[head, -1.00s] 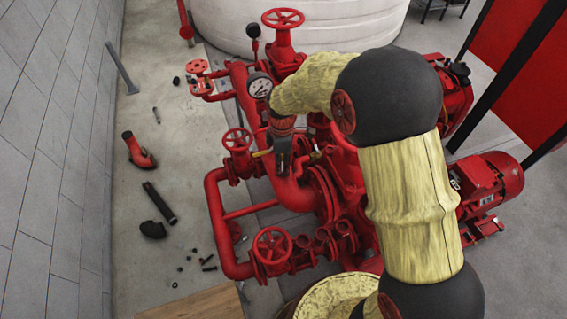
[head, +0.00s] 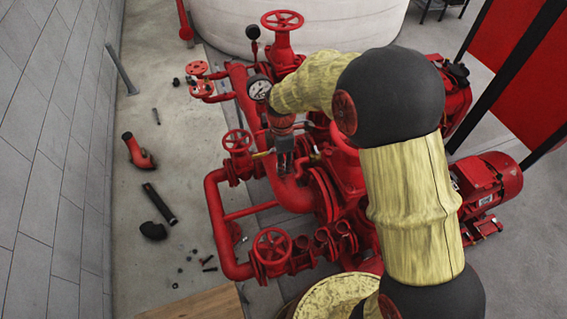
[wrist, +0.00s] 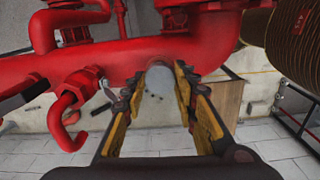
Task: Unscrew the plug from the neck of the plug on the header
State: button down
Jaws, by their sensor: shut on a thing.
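The header is the big red pipe (wrist: 215,62) that runs across the wrist view; it also shows in the head view (head: 292,194). The plug (wrist: 160,82) is a pale grey round piece against the header's underside in the wrist view. My gripper (wrist: 158,76) has its yellow-and-black fingers on both sides of the plug and is shut on it. In the head view my gripper (head: 285,165) points down at the header. The plug is hidden there, and the neck is mostly hidden behind the plug in the wrist view.
A hooked red pipe (wrist: 66,112) and a small valve lever stand left of my fingers. A pressure gauge (head: 259,88) and red handwheels (head: 272,246) are close to my arm. Loose dark fittings (head: 160,204) lie on the floor at left.

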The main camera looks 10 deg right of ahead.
jog(key=shift+r+p, duration=0.95)
jog(key=shift+r, duration=0.85)
